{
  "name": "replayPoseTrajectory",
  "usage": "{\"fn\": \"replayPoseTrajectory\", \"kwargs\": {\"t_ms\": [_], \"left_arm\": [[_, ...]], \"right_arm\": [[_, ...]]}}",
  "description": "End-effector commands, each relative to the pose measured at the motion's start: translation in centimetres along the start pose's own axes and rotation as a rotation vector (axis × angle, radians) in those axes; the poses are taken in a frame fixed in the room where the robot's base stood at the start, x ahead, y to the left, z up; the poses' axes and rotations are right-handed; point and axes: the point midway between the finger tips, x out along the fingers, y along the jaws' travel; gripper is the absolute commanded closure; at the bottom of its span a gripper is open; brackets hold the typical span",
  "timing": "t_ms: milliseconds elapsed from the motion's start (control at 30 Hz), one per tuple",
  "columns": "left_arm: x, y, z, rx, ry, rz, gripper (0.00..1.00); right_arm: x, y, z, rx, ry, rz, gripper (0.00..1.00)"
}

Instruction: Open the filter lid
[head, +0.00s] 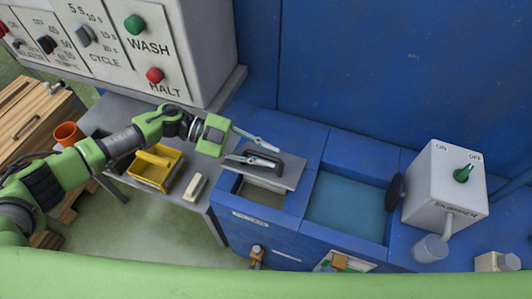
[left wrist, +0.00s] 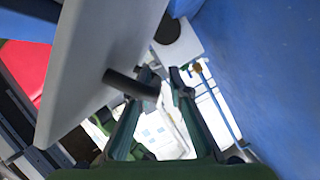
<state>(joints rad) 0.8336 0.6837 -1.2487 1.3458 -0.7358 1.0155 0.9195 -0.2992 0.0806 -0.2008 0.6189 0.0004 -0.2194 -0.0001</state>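The filter lid (head: 291,172) is a grey plate with a dark arched handle (head: 276,158). In the head view it sits tilted above the filter opening (head: 262,197), whose front part shows uncovered. In the left wrist view the lid (left wrist: 95,65) fills the left side, and its handle (left wrist: 122,84) reaches to one finger. My left gripper (head: 261,150) is at the handle with its fingers spread. One finger is near or inside the handle arch, the other is clear behind it. The fingers (left wrist: 164,76) also show apart in the left wrist view. My right gripper is out of view.
A blue water basin (head: 345,207) lies right of the filter, with a grey skimmer box (head: 445,185) beyond. A control panel box (head: 150,50) overhangs at upper left. A yellow tray (head: 155,167) and a pale block (head: 195,187) lie on the grey bench. A blue wall (head: 380,70) stands behind.

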Motion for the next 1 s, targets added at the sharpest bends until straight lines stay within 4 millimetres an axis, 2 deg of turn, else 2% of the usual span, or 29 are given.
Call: {"fn": "replayPoseTrajectory", "kwargs": {"t_ms": [167,400,600,800,1000], "left_arm": [[-2.2,-0.2,0.1,0.001,-0.005,-0.005,0.84],[-7.4,-0.2,0.1,0.0,-0.006,-0.005,0.84],[-10.6,-0.2,0.1,0.001,-0.003,-0.004,0.84],[-11.9,-0.1,0.0,0.001,-0.001,-0.002,0.84],[-11.9,-0.1,0.0,0.001,0.0,-0.001,0.84]], "right_arm": [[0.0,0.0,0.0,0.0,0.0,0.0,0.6],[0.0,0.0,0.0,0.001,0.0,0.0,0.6],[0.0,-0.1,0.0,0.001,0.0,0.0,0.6],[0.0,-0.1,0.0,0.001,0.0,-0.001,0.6],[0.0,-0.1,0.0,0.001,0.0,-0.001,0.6]]}}
